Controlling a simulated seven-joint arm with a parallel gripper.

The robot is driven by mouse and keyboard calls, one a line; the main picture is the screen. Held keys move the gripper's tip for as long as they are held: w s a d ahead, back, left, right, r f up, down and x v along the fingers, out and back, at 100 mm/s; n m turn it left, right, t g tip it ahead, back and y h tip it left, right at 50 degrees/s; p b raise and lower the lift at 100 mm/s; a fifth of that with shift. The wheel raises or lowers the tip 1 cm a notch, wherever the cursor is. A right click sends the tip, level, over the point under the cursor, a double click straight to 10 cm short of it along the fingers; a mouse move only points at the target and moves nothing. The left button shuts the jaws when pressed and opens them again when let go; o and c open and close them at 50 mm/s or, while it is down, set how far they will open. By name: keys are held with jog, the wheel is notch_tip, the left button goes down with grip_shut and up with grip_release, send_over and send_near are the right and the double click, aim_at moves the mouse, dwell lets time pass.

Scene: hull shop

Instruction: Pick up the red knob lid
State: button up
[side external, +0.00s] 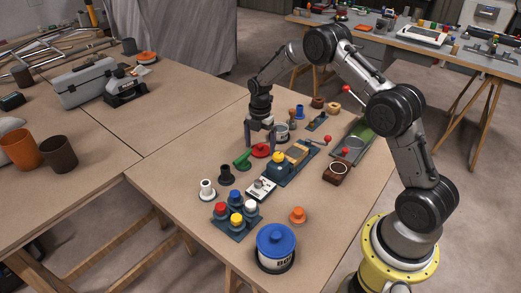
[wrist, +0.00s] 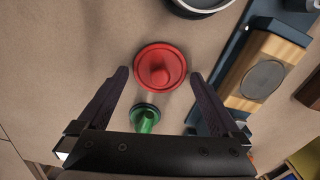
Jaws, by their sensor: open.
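The red knob lid (wrist: 173,60) is a round red disc with a raised knob, lying on the table in the wrist view. It also shows in the side external view (side external: 260,151), just below my gripper (side external: 261,138). In the wrist view, my gripper (wrist: 159,78) is open and empty. Its two dark fingers point toward the lid, one on each side, with clear gaps between them and the rim. I cannot tell how high the fingertips are above the table.
A green knobbed piece (wrist: 145,118) lies close to the lid, between the fingers in the wrist view. A blue-grey fixture with a wooden block (wrist: 259,68) stands to the right. A round pot (wrist: 198,5) is at the top. Bare table (wrist: 60,60) lies left.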

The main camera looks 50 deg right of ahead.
jog(key=shift+f, duration=0.3)
jog(key=c, duration=1)
jog(key=shift+r, duration=0.1)
jog(key=shift+c, duration=0.2)
